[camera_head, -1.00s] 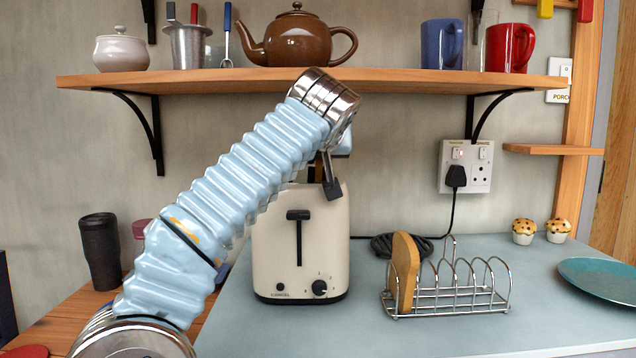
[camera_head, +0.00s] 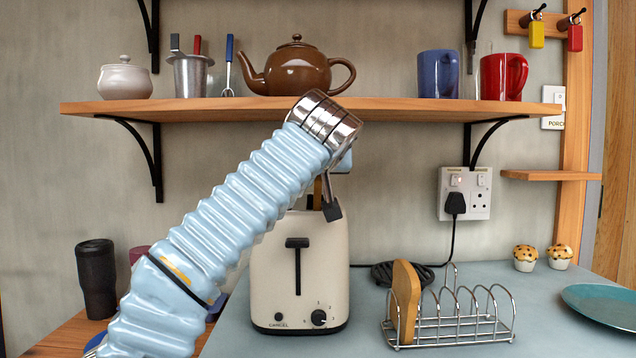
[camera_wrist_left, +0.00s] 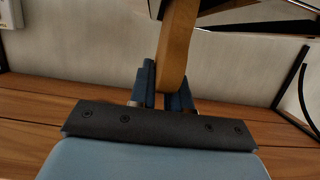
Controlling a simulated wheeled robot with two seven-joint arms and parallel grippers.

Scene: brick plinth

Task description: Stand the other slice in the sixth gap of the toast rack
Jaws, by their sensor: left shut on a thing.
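The toast rack (camera_head: 455,333) is a wire rack on the blue-grey counter, right of the toaster (camera_head: 270,270). One brown slice (camera_head: 405,298) stands upright in the gap at its left end; the gaps to the right look empty. My left gripper (camera_head: 330,205) is above the toaster, partly hidden by my arm. In the left wrist view my left gripper (camera_wrist_left: 167,92) is shut on the other slice (camera_wrist_left: 178,45), seen edge-on between the dark fingers. In the head view only a narrow strip of this slice (camera_head: 318,192) shows. My right gripper is not in view.
A wooden shelf (camera_head: 400,108) with a brown teapot (camera_head: 298,73) and mugs is above the gripper. Muffins (camera_head: 525,258) and a teal plate (camera_head: 603,304) lie right of the rack. A black cable (camera_head: 400,273) coils behind it. A dark tumbler (camera_head: 96,280) stands at left.

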